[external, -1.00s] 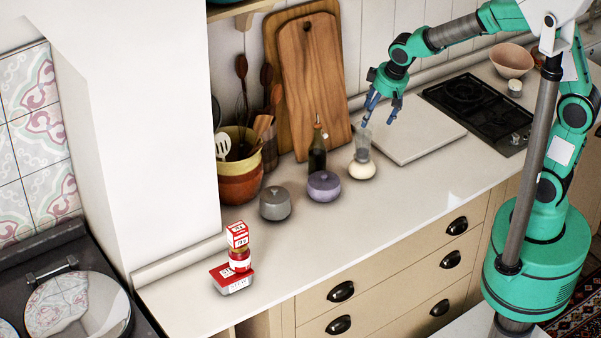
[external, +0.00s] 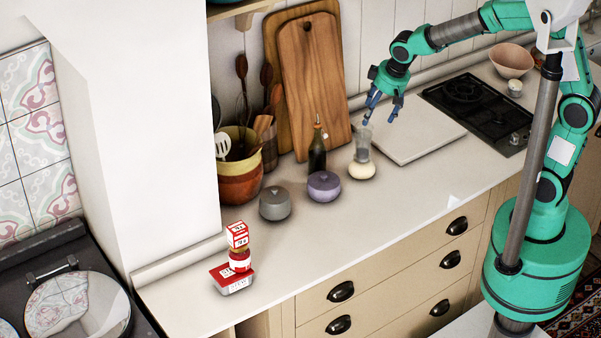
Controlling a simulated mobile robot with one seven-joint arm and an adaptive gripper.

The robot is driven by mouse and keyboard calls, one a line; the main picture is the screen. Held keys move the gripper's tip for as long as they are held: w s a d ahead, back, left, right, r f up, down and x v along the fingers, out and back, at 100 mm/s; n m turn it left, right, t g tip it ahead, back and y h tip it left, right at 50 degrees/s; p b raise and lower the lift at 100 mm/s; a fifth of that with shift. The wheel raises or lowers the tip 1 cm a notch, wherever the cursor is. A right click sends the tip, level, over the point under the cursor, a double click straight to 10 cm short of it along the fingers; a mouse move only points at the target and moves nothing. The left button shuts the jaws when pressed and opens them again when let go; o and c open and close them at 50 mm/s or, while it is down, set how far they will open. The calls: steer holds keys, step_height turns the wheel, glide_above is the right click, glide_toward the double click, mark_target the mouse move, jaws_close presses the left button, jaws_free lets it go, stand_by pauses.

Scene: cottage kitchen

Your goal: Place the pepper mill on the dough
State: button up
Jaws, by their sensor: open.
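The dough (external: 362,170) is a pale, rounded lump on the counter, right of the purple lidded pot. A grey, see-through-looking cylinder, which seems to be the pepper mill (external: 363,145), stands upright on top of the dough. My gripper (external: 382,112) is open, just above and to the right of the mill's top. Its fingers point down and appear apart from the mill, with nothing between them.
A purple lidded pot (external: 323,187), a grey lidded pot (external: 275,204) and a dark bottle (external: 317,150) stand to the left. A pale board (external: 420,135) lies on the right, before the black hob (external: 478,108).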

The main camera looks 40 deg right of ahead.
steer(key=s+d+r+m+t, duration=0.1)
steer(key=s+d+r, duration=0.6)
steer(key=s+d, duration=0.2)
steer(key=s+d+r+m+t, duration=0.1)
steer(key=s+d+r+m, duration=0.1)
steer(key=s+d+r, duration=0.6)
steer(key=s+d+f+h, duration=0.1)
steer(key=s+d, duration=0.4)
steer(key=s, duration=0.4)
steer(key=shift+s, duration=0.1)
steer(key=shift+f, duration=0.2)
